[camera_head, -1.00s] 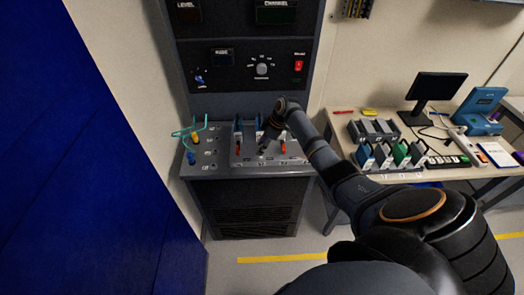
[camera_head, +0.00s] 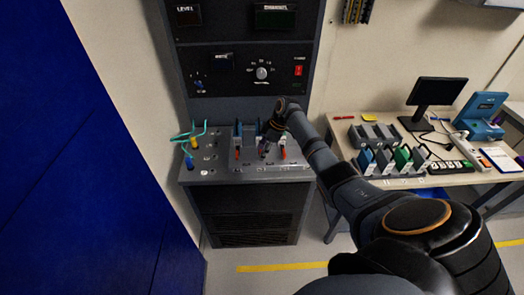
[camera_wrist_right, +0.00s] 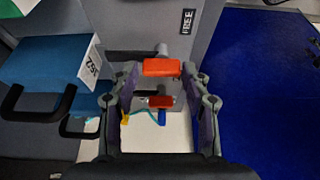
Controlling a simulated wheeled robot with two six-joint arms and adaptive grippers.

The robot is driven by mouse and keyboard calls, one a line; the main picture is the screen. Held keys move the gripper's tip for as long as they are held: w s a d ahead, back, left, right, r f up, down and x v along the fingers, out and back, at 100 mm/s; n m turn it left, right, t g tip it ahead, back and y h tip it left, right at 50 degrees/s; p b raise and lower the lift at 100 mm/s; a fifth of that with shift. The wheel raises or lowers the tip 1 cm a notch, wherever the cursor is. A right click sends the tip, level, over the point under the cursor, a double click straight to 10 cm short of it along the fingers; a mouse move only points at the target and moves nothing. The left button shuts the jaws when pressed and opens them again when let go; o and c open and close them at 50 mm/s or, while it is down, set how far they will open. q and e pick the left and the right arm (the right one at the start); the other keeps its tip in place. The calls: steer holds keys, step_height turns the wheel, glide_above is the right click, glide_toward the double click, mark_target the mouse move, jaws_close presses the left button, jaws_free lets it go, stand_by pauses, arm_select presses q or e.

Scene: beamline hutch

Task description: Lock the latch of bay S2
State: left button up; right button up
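A row of bays stands on a grey panel (camera_head: 215,174) on the ledge of the rack in the head view. Red latch handles show at the left bay (camera_head: 237,153) and the right bay (camera_head: 283,152); the middle is partly hidden by my right gripper (camera_head: 265,150). Bay labels are too small to read, so I cannot tell which is S2. In the wrist view my right gripper (camera_wrist_right: 163,88) is open, and a red-orange handle (camera_wrist_right: 162,67) shows between its fingertips. A second red handle (camera_wrist_right: 160,101) shows lower, also between the fingers. Contact is unclear. My left gripper is not visible.
Left of the bays, a teal cable (camera_head: 186,136) loops over the ledge. A blue module (camera_wrist_right: 60,65) and a "FREE" label (camera_wrist_right: 188,20) show in the wrist view. A side table (camera_head: 450,178) at the right holds several modules and a monitor (camera_head: 436,98). A blue wall (camera_head: 90,170) stands left.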

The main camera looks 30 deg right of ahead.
steer(key=shift+o, duration=0.9)
steer(key=shift+r, duration=0.1)
steer(key=v, duration=1.1)
steer(key=shift+s+d+r, duration=0.2)
steer(key=shift+r, duration=0.1)
